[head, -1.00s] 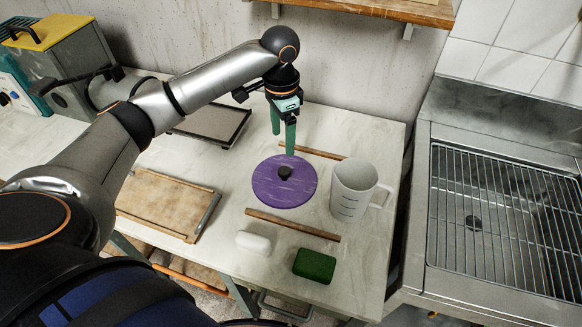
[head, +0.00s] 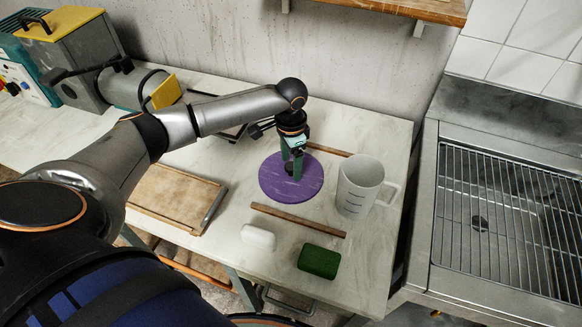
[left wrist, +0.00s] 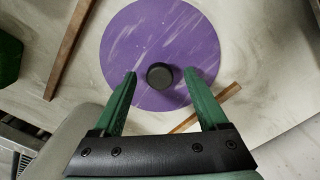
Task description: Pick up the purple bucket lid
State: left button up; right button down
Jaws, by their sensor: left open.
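The purple bucket lid (head: 277,184) is a flat round disc with pale streaks, lying on the light table. A black knob (left wrist: 160,75) stands at its middle in the left wrist view, where the lid (left wrist: 135,40) shows almost whole. My left gripper (head: 293,176) has green fingers and is right over the lid's middle, pointing down. In the left wrist view the open fingers (left wrist: 161,76) stand on either side of the knob, with gaps between. In the head view the fingers partly hide the knob. My right gripper is not in view.
A white measuring jug (head: 357,188) stands close right of the lid. Wooden strips lie in front (head: 298,220) and behind (head: 328,150). A white block (head: 258,237) and a green block (head: 319,261) lie nearer. A wooden board (head: 178,197) is at left; a metal sink (head: 505,215) is at right.

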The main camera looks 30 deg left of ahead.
pick_arm(q)
grip_shut()
dwell(0.5)
dwell(0.3)
